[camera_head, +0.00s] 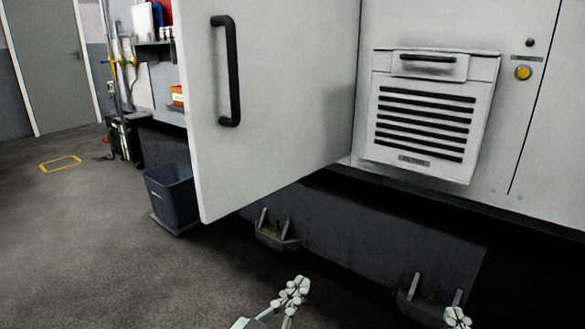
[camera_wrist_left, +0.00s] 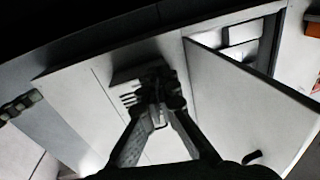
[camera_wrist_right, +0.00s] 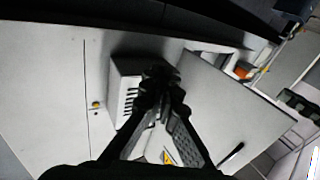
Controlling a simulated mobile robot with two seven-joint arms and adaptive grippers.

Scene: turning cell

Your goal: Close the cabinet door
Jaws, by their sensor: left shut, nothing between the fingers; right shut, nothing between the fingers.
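The cabinet door (camera_head: 285,95) is a large light-grey panel standing open, swung out toward me from the cabinet (camera_head: 530,130). It carries a black vertical bar handle (camera_head: 232,70) near its free left edge. In the left wrist view the open door (camera_wrist_left: 250,105) is at the right, with shelf-like openings behind it. In the right wrist view the door (camera_wrist_right: 225,115) also stands at the right. My left gripper (camera_head: 298,284) is shut and empty, low in front of the door and apart from it. My right gripper (camera_head: 456,316) is shut and empty at the bottom right, apart from the cabinet.
A louvred vent box (camera_head: 425,115) sticks out of the cabinet front, with a yellow button (camera_head: 523,73) to its right. A dark bin (camera_head: 172,196) stands on the floor just left of the door's lower edge. The floor (camera_head: 90,260) at the left is open.

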